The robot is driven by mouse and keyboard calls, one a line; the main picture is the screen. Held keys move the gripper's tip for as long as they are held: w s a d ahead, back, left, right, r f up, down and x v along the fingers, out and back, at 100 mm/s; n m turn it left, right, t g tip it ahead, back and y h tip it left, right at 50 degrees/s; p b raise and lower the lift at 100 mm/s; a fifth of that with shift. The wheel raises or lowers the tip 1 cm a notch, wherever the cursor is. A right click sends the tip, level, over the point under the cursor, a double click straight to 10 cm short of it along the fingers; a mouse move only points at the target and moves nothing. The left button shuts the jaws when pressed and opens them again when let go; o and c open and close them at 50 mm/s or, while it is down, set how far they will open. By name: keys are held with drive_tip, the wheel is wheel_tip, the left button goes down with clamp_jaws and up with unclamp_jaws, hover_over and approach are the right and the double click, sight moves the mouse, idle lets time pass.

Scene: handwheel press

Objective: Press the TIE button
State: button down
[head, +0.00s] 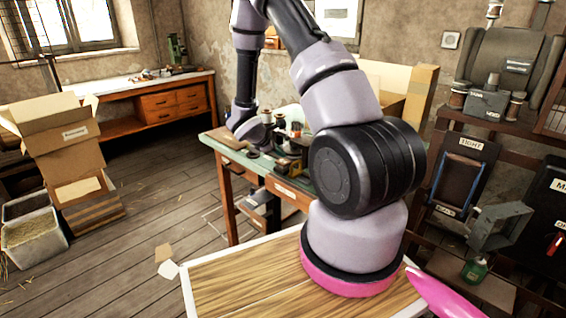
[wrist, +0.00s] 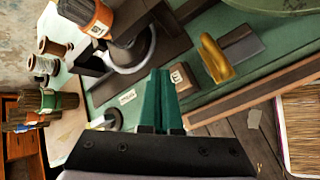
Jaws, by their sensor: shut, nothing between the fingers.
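My gripper (wrist: 160,76) is shut and empty, its two dark green fingers pressed together. It is low over the green-topped bench (wrist: 205,108) in the wrist view. Just right of the fingertips is a small reddish-brown block (wrist: 184,80) with a pale label, too small to read for certain. I cannot tell if it is the TIE button, or whether the fingers touch it. Another small pale label (wrist: 127,97) lies left of the fingers. In the head view my wrist reaches down at the bench (head: 216,134), and the fingers are too small to make out.
A yellow curved piece (wrist: 216,58) stands on a dark plate right of the fingers. An orange-banded cylinder (wrist: 88,16) and a dark machine with a pale ring (wrist: 128,56) are beyond. Several thread spools (wrist: 52,47) stand at left. Cardboard boxes (head: 75,160) stand on the floor at left.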

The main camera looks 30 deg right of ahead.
sight(281, 162)
drive_tip(key=shift+r, duration=0.15)
drive_tip(key=shift+r, duration=2.4)
drive_tip(key=shift+r, duration=0.2)
drive_tip(key=s+a+r+m+g+y, duration=0.1)
drive_tip(key=s+r+m, duration=0.45)
drive_tip(key=r, duration=0.45)
drive_tip(key=s+r+m+y, duration=0.1)
drive_tip(key=s+r+m, duration=0.4)
drive_tip(key=s+r, duration=0.3)
drive_tip(key=s+a+r+m+t+y, duration=0.4)
drive_tip(key=s+a+r+m+y, duration=0.4)
drive_tip(key=s+a+r, duration=0.5)
drive_tip(key=shift+a+r, duration=0.15)
drive_tip(key=shift+r, duration=0.7)
